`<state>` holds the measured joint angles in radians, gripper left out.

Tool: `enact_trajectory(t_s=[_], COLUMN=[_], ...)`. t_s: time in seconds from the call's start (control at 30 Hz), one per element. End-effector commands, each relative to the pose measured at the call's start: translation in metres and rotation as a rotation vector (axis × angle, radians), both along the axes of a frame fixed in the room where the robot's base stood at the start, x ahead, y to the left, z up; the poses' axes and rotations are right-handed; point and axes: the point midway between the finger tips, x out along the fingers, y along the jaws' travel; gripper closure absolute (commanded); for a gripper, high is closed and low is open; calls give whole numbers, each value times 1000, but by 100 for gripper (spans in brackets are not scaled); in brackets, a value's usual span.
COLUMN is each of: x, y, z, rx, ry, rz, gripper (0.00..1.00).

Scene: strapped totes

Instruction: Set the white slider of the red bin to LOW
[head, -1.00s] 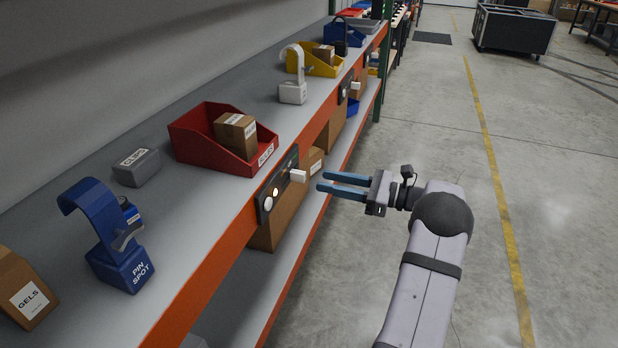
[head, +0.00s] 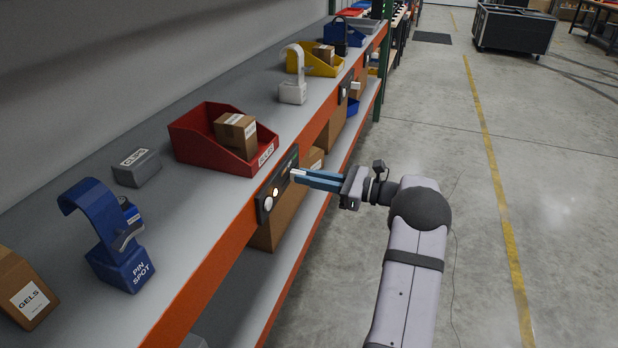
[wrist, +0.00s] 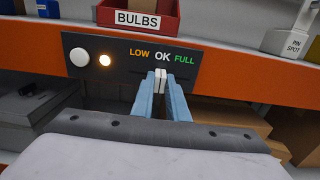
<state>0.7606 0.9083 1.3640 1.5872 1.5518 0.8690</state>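The red bin (head: 205,150) stands on the shelf with a cardboard box in it; its BULBS label shows in the wrist view (wrist: 136,18). Below it, a dark panel (wrist: 115,58) on the orange beam reads LOW, OK, FULL from left to right. The white slider (wrist: 161,80) sits under OK; its end also shows in the head view (head: 299,173). My gripper (wrist: 161,88) has its two blue fingers on either side of the slider, close against it, and looks shut on it.
The panel also has a white round knob (wrist: 79,57) and a lit lamp (wrist: 105,60) left of LOW. A grey CLIPS box (head: 137,168) and a blue PIN SPOT stand (head: 122,265) share the shelf. Cardboard boxes (head: 280,215) sit below the beam. The aisle floor is open.

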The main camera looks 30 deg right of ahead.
Motion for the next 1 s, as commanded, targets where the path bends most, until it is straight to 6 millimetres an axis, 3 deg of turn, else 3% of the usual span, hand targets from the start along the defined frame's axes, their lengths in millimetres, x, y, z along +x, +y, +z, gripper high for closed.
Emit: enact_trajectory(t_s=[0.27,0.7,1.0], x=[-2,-30,-32], y=[1,30,32], z=[0,0,-1], rx=[1,1,0], ry=[1,3,1], rz=[0,1,5], gripper=[100,100,100])
